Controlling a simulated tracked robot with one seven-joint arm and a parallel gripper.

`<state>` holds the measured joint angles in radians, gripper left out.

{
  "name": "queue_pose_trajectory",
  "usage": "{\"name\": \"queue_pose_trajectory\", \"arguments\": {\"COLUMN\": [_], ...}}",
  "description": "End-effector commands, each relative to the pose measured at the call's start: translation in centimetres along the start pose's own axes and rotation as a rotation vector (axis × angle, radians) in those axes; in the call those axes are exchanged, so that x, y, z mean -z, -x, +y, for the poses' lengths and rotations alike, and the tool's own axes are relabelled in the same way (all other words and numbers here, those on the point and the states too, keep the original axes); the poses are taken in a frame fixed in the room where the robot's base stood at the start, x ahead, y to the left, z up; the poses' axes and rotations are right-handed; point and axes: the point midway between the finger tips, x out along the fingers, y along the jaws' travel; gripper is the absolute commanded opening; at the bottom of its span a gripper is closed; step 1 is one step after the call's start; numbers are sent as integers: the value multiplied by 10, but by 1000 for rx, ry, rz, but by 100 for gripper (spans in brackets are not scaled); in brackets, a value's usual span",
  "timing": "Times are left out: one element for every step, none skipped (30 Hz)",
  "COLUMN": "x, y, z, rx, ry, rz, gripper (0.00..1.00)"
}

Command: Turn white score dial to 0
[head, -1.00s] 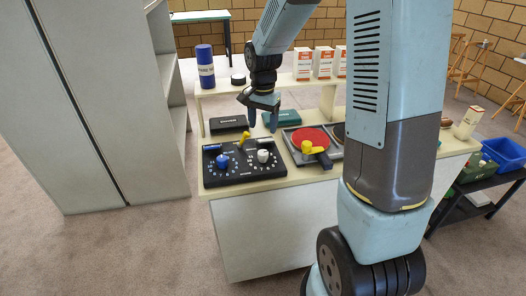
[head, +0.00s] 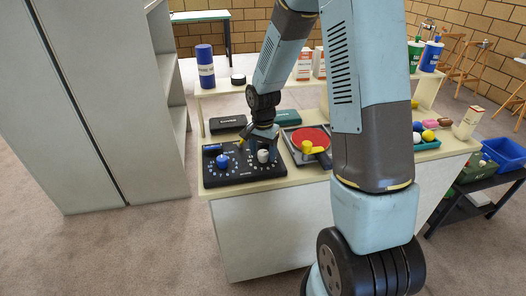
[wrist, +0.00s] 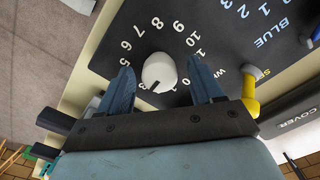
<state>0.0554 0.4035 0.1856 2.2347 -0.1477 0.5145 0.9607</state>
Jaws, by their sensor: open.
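The white score dial (head: 263,155) is a round white knob on the right of the black score panel (head: 233,179). In the wrist view the white dial (wrist: 159,70) shows a dark pointer line aimed down and slightly left, near the printed 3. My gripper (head: 262,150) is down at the panel. In the wrist view my gripper (wrist: 161,76) is open, with one blue finger on each side of the dial and visible gaps between. Some numbers are hidden behind the fingers.
On the same panel are a blue dial (head: 222,161) and a yellow lever (wrist: 250,98), close to the right finger. A dark cover box (head: 228,124) lies behind. A red paddle (head: 311,138) in a tray is to the right.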

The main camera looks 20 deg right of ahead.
Motion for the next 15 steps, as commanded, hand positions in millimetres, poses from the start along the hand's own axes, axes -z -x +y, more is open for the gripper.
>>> {"name": "queue_pose_trajectory", "arguments": {"x": [0,0,0,0,0,0,0,0,0,0,0,0,0,0,0], "y": [0,0,0,0,0,0,0,0,0,0,0,0,0,0,0], "z": [0,0,0,0,0,0,0,0,0,0,0,0,0,0,0], "rx": [0,0,0,0,0,0,0,0,0,0,0,0,0,0,0], "ry": [0,0,0,0,0,0,0,0,0,0,0,0,0,0,0], "rz": [0,0,0,0,0,0,0,0,0,0,0,0,0,0,0], "gripper": [66,66,66,64,62,58,55,52,48,45,42,39,36,33,29]}}
